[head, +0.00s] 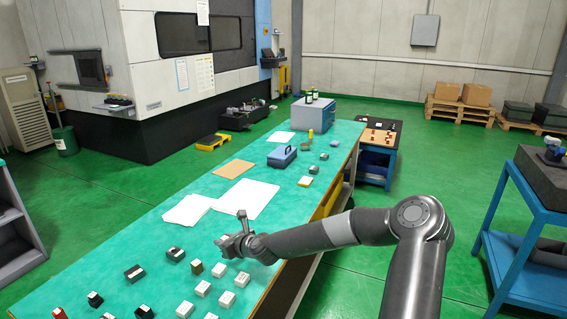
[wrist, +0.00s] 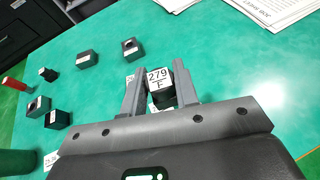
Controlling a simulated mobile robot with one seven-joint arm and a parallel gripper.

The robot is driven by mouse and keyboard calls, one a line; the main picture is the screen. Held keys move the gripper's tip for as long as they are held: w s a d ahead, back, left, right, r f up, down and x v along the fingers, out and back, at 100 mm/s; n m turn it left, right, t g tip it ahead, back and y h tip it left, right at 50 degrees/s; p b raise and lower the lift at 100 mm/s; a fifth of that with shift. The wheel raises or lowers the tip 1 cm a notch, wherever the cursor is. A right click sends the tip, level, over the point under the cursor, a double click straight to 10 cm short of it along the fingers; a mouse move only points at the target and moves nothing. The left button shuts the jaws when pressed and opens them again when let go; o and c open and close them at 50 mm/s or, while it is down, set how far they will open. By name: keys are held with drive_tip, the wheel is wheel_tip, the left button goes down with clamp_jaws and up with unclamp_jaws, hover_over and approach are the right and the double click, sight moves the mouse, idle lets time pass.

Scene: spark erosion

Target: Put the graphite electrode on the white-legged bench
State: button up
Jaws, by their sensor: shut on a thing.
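My gripper (wrist: 160,82) is shut on a small black block with a white label reading 279 (wrist: 159,79), which I take to be the graphite electrode. The block sits between the two fingertips, over the green bench top. Whether it still touches the top, I cannot tell. In the head view my gripper (head: 232,236) is low over the near half of the long green-topped bench (head: 155,230), and the held block is not clear there. No bench with plainly white legs can be made out.
Several small dark and white blocks stand on the green top around my gripper, such as a dark one (head: 134,273). White papers (head: 247,198) and a blue case (head: 282,156) lie farther along. A blue-framed table (head: 541,200) stands at right, with open floor between.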

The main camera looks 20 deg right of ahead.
drive_tip(key=w+d+m+t+h, duration=0.25)
drive_tip(key=d+m+h, duration=0.5)
drive_tip(key=d, duration=2.45)
drive_tip(key=shift+n+g, duration=0.35)
drive_tip(key=shift+g, duration=0.1)
drive_tip(key=w+a+f, duration=0.6)
drive_tip(key=w+a, duration=0.1)
drive_tip(key=shift+w+a+f, duration=0.2)
drive_tip(key=shift+w, duration=0.1)
drive_tip(key=shift+f, duration=2.05)
drive_tip(key=shift+f, duration=0.15)
drive_tip(key=o, duration=1)
drive_tip(key=shift+c, duration=0.2)
